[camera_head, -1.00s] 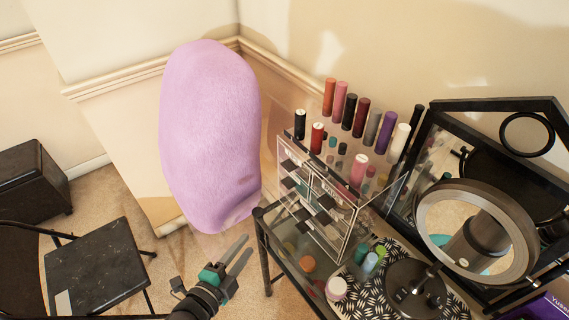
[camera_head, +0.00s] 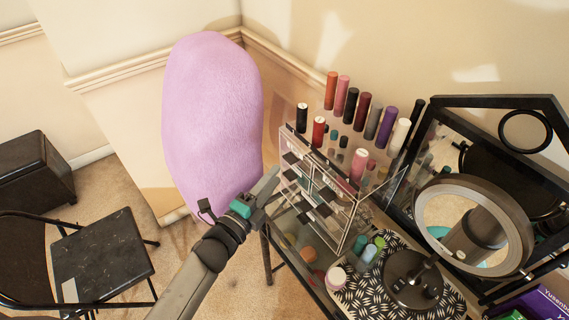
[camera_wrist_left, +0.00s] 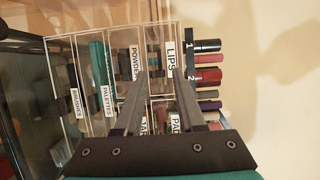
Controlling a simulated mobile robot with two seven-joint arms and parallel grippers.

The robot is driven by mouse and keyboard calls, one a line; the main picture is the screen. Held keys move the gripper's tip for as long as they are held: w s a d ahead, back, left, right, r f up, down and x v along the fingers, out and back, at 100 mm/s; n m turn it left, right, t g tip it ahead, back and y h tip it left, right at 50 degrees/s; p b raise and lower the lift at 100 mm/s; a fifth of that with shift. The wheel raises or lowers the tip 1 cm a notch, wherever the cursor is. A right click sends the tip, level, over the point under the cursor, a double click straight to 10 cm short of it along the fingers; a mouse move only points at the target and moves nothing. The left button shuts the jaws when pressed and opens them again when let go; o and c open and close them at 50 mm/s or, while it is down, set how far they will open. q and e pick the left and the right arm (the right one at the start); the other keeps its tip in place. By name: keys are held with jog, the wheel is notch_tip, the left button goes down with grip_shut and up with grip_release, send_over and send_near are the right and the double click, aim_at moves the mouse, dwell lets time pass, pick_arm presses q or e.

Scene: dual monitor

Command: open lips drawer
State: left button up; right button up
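A clear acrylic organizer (camera_head: 335,205) with stacked drawers and black pulls stands at the left end of the vanity table. In the left wrist view it appears turned sideways. The drawer labelled LIPS (camera_wrist_left: 171,58) is at the organizer's top end, beside one labelled POWDER (camera_wrist_left: 135,62); it looks shut. My left gripper (camera_head: 276,186) is at the organizer's drawer front, below the top drawer level. In the left wrist view its fingers (camera_wrist_left: 160,75) are apart with nothing gripped, pointing at the POWDER and LIPS fronts. Contact cannot be told. My right gripper is out of view.
Several lipstick tubes (camera_head: 351,105) stand on top of the organizer. A round mirror (camera_head: 427,225), small jars (camera_head: 336,276) and a patterned mat (camera_head: 362,297) are to its right. A purple cushioned form (camera_head: 212,120) is close behind my left arm. A black chair (camera_head: 100,255) stands left.

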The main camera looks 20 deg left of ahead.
pick_arm(q)
jog(key=shift+x, duration=2.85)
jog(key=shift+c, duration=0.3)
grip_shut()
